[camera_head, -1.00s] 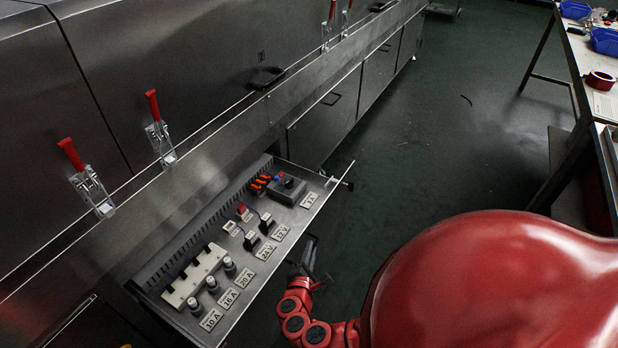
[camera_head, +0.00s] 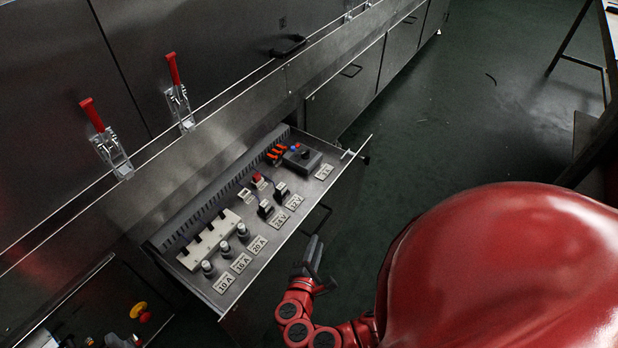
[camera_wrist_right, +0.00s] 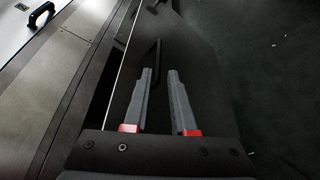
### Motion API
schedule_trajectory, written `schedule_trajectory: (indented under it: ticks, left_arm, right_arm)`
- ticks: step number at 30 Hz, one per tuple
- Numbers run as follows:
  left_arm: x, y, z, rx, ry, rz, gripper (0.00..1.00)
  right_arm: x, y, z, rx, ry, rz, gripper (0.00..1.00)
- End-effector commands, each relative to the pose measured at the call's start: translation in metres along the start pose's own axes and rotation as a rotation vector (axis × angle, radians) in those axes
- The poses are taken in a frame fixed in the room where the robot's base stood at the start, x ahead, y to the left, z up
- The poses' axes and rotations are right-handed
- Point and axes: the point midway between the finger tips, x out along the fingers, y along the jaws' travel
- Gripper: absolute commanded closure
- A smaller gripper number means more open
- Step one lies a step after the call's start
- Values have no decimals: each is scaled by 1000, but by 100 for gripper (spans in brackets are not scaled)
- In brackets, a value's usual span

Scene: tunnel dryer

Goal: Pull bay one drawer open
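The bay drawer (camera_head: 232,276) stands pulled out from the steel dryer front in the head view. It holds fuses, switches and label plates marked 10 A to 20 A, 24 V and 12 V. My right gripper (camera_head: 316,256) is beside the outer front of the drawer, close to its dark bar handle (camera_head: 319,217). In the right wrist view my right gripper's fingers (camera_wrist_right: 160,82) are apart, with the dark handle (camera_wrist_right: 157,56) showing at the gap between their tips. Contact with the handle cannot be told. My left gripper is out of view.
Red-handled toggle clamps (camera_head: 106,140) line the dryer's upper front. A second opening with a yellow knob (camera_head: 138,310) and other parts is at the lower left. Closed cabinet doors (camera_head: 345,92) run to the back. A dark table leg (camera_head: 569,38) stands far right.

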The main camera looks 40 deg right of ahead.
Motion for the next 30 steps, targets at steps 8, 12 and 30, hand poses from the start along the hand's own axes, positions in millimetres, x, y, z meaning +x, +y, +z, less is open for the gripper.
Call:
schedule_trajectory:
  ticks: [8, 12, 30]
  left_arm:
    - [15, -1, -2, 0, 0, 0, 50]
    - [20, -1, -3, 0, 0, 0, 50]
    - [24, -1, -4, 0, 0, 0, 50]
  right_arm:
    - [-39, 3, 0, 0, 4, -2, 76]
    - [-58, 2, 1, -1, 1, -2, 76]
    - [-76, 1, 1, -2, -1, 1, 76]
